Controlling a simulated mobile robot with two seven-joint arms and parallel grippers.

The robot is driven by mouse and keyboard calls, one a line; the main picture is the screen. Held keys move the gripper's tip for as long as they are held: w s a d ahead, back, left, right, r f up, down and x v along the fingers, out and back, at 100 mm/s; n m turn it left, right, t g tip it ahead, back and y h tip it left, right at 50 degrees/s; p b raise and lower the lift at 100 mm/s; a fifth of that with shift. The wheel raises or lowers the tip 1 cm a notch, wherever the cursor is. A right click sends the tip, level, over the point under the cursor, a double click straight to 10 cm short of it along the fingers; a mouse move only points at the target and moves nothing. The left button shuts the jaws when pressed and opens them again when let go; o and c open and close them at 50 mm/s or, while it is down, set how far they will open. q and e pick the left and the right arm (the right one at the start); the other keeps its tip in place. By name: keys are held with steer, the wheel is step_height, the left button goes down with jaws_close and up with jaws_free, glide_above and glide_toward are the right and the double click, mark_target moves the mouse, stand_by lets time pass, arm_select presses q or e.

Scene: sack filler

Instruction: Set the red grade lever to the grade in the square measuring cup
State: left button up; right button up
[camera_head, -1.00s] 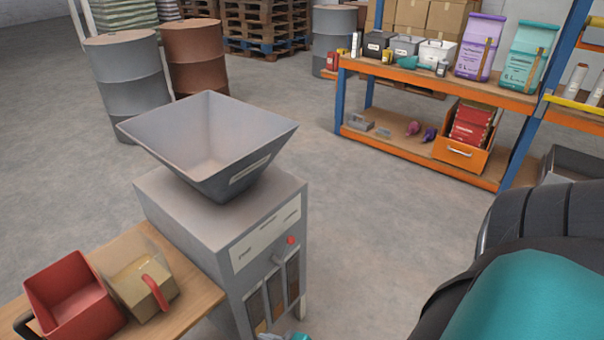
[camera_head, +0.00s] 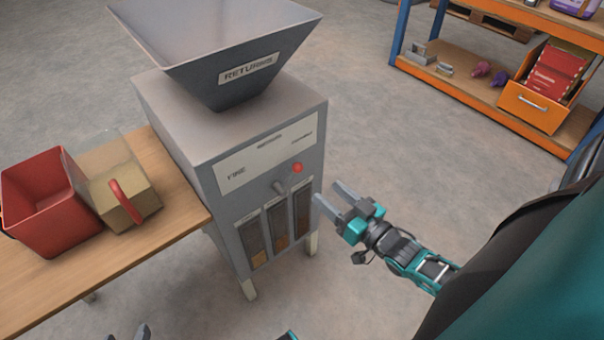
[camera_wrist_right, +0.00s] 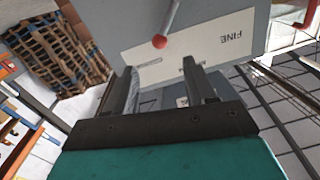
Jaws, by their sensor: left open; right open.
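The red grade lever has a red knob (camera_head: 297,168) on the front of the grey machine (camera_head: 270,200). It leans up and right from its pivot, towards the right-hand label of the scale. The knob also shows in the right wrist view (camera_wrist_right: 160,41), beyond the fingers. My right gripper (camera_head: 327,196) is open and empty, right of the lever and apart from it. The square measuring cup (camera_head: 125,195), clear with a red handle, stands on the wooden table and holds tan, coarse-looking contents. My left gripper (camera_head: 128,333) is open at the bottom edge, mostly cut off.
The label plate (camera_head: 235,172) reads FINE at left; its other words are blurred. Three sample windows (camera_head: 277,232) sit below the lever. A red bin (camera_head: 45,205) stands beside the cup. A hopper (camera_head: 225,50) tops the machine. Floor right of the machine is clear.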

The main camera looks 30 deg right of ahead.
mark_target(301, 170)
steer(key=w+a+b, duration=0.1)
steer(key=w+b, duration=0.1)
steer(key=w, duration=0.8)
steer(key=shift+a, duration=0.2)
steer(key=shift+w, duration=0.1)
jaws_close()
